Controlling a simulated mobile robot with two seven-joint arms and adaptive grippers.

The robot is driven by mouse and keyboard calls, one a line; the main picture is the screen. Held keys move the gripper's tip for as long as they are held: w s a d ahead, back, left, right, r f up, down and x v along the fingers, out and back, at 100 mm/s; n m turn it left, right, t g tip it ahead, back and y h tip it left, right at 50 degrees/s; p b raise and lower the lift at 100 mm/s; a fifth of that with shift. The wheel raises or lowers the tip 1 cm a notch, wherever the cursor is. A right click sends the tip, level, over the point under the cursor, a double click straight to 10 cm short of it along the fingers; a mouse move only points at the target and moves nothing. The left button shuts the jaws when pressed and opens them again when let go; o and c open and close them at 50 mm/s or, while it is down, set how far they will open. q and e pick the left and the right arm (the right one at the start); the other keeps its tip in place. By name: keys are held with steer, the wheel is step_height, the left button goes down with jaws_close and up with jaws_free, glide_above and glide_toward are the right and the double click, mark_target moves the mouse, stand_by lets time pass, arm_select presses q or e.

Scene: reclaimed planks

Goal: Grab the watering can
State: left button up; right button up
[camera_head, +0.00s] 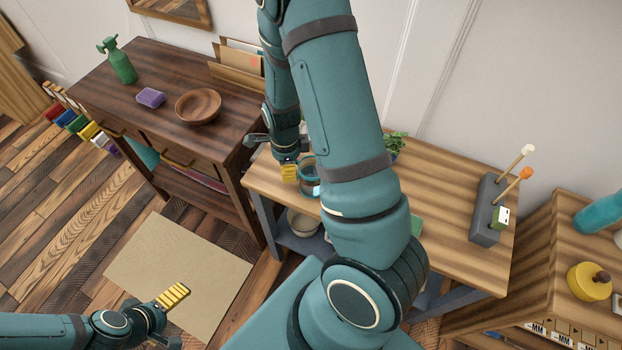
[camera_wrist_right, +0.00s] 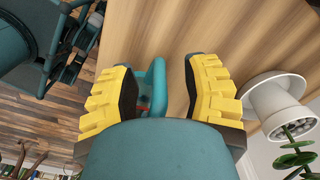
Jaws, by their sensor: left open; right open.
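The watering can (camera_head: 309,178) looks teal with a pale band. It stands on the light wooden table, partly hidden behind my right arm. In the right wrist view its teal handle (camera_wrist_right: 157,85) shows between the two yellow finger pads. My right gripper (camera_wrist_right: 160,75) is open, with gaps visible between the handle and the pads; most of the can is hidden below my gripper's body. In the head view only part of the right gripper shows beside the can. My left gripper (camera_head: 173,315) is open and empty at the lower left, above the floor, far from the can.
A grey block (camera_head: 487,215) holding tools is farther right on the table. A dark cabinet with a wooden bowl (camera_head: 198,106), purple sponge (camera_head: 151,97) and green spray bottle (camera_head: 121,65) stands left.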

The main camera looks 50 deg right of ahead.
jaws_close()
steer(key=shift+r, duration=0.2)
stand_by(0.3)
